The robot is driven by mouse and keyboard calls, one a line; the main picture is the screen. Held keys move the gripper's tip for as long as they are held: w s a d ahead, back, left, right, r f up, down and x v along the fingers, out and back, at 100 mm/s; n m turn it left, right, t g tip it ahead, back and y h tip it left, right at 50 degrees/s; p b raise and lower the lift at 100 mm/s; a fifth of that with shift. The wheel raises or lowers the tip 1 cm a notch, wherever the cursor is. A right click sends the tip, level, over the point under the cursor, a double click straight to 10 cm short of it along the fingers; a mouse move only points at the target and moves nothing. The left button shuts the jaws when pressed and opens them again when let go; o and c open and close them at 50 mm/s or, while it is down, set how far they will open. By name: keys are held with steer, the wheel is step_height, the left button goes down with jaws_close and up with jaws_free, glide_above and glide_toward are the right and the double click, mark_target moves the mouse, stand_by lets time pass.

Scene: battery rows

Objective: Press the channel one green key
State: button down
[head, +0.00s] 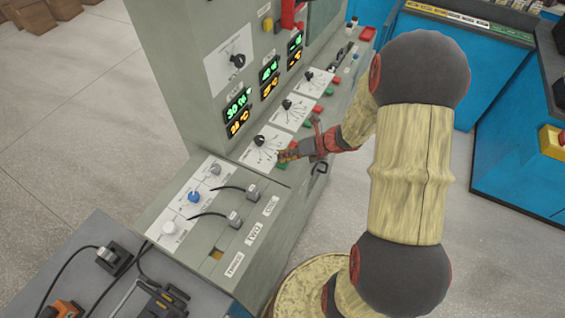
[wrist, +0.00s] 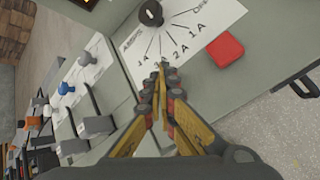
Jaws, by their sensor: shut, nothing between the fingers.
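In the head view my gripper (head: 284,156) is shut and empty, low over the dial plate of the nearest channel on the grey console. A green key (head: 282,166) shows just beside and below the fingertips; I cannot tell whether they touch it. I cannot read a number for this channel at its keys. In the wrist view the shut fingertips (wrist: 161,66) lie over the lower edge of the white dial plate (wrist: 140,48), with a red key (wrist: 225,50) to their right. No green key shows there; my fingers may hide it.
Further channels have green keys (head: 306,123) and red keys (head: 318,109) up the console. Black dials (head: 259,140) stand out from the plates. Cable plugs (head: 252,190) stick up on the lower panel. A black handle (head: 319,168) juts from the front edge.

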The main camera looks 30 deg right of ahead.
stand_by(0.5)
steer(key=shift+r+p, duration=0.75)
steer(key=shift+p, duration=0.15)
steer(key=shift+r, duration=0.1)
step_height(320, 180, up, 5)
steer(key=p, duration=0.5)
stand_by(0.5)
